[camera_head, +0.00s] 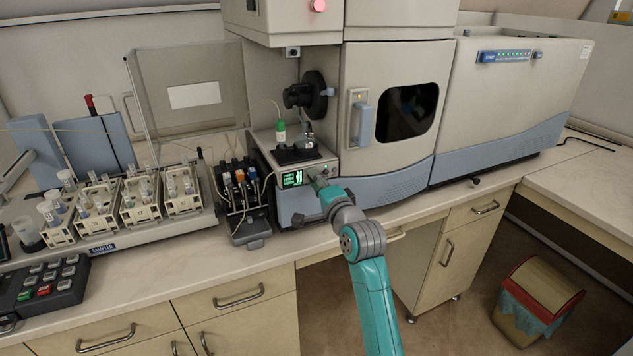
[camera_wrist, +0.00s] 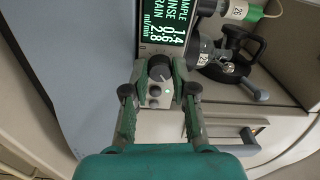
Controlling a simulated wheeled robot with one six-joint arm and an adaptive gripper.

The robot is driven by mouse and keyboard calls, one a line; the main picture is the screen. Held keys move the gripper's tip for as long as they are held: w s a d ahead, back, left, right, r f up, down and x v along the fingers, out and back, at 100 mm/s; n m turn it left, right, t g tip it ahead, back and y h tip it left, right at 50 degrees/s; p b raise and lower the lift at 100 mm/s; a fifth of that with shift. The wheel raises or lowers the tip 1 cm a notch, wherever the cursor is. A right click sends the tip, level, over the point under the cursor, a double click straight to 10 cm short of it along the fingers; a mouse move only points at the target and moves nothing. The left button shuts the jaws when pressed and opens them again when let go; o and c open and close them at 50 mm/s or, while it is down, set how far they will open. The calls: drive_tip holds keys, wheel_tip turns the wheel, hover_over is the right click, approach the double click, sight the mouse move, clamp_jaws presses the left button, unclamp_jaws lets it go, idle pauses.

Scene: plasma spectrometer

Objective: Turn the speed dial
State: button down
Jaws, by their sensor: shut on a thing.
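The speed dial (camera_wrist: 160,68) is a dark round knob on a small panel below a lit green display (camera_wrist: 165,25) in the wrist view. My gripper (camera_wrist: 160,74) has one fingertip on each side of the dial and is shut on it. In the head view the display (camera_head: 292,179) shows on the front of the grey instrument, and my gripper (camera_head: 318,180) reaches the panel just right of it. The dial is hidden behind my gripper there. Small buttons (camera_wrist: 155,91) sit just below the dial in the wrist view.
A pump block with coloured clips (camera_head: 240,185) stands left of the display. Sample racks (camera_head: 140,198) and a keypad (camera_head: 42,284) are farther left. The spectrometer door (camera_head: 400,110) is right of my gripper. A bin (camera_head: 537,298) stands on the floor.

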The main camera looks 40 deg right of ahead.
drive_tip(key=shift+m, duration=0.6)
drive_tip(key=c, duration=1.2)
unclamp_jaws()
drive_tip(key=v, duration=1.2)
drive_tip(key=shift+f, duration=0.15)
